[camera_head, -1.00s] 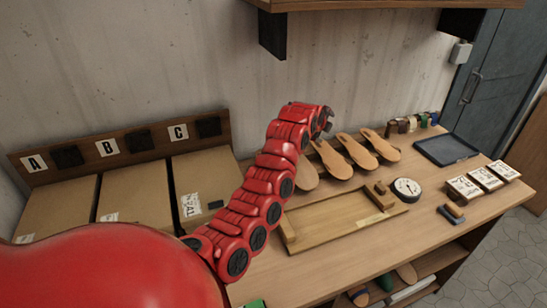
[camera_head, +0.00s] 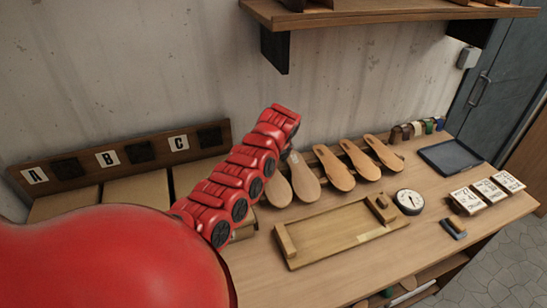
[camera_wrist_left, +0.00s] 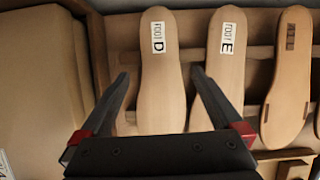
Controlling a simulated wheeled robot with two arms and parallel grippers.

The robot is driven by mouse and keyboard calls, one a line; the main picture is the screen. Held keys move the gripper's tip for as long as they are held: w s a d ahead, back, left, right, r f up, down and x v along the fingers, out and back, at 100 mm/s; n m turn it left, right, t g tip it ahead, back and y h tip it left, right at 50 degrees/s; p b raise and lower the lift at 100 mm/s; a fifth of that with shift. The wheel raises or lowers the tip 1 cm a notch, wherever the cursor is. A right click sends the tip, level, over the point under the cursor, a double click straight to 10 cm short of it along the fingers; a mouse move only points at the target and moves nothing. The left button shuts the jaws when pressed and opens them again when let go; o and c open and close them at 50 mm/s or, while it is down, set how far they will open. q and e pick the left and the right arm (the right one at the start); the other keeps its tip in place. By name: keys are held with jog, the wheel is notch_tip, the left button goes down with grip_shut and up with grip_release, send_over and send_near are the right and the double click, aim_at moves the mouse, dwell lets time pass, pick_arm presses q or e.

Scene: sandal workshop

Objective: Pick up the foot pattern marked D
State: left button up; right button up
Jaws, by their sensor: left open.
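The foot pattern marked D (camera_wrist_left: 162,92) is a tan, sole-shaped board with a white label near its top, leaning upright in a wooden rack in the left wrist view. My left gripper (camera_wrist_left: 160,76) is open and empty, its two fingers to the left and right of the D pattern's outline; I cannot tell how far in front of it they are. In the head view the leftmost pattern (camera_head: 277,190) is partly hidden by my red left arm, and the gripper itself is hidden there. My right gripper is not in view.
The pattern marked E (camera_wrist_left: 227,60) stands close to the right of D, near the right finger. Several more soles (camera_head: 334,168) follow. Cardboard boxes (camera_head: 135,190) stand left. A wooden tray (camera_head: 335,235) and round dial (camera_head: 409,201) are in front; a shelf (camera_head: 390,14) hangs above.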

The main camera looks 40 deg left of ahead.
aim_at(272, 179)
pick_arm(q)
jog(key=shift+a+f, duration=0.15)
jog(key=shift+f, duration=0.3)
jog(key=shift+w+a+f+p, duration=0.2)
jog(key=shift+f+p, duration=0.2)
jog(key=shift+p, duration=0.25)
jog(key=x, duration=0.3)
jog(key=shift+p, duration=0.35)
jog(key=shift+w+a+f, duration=0.15)
jog(key=shift+a+f, duration=0.2)
jog(key=shift+f, duration=0.2)
jog(key=shift+c, duration=0.3)
jog(key=c, duration=1.2)
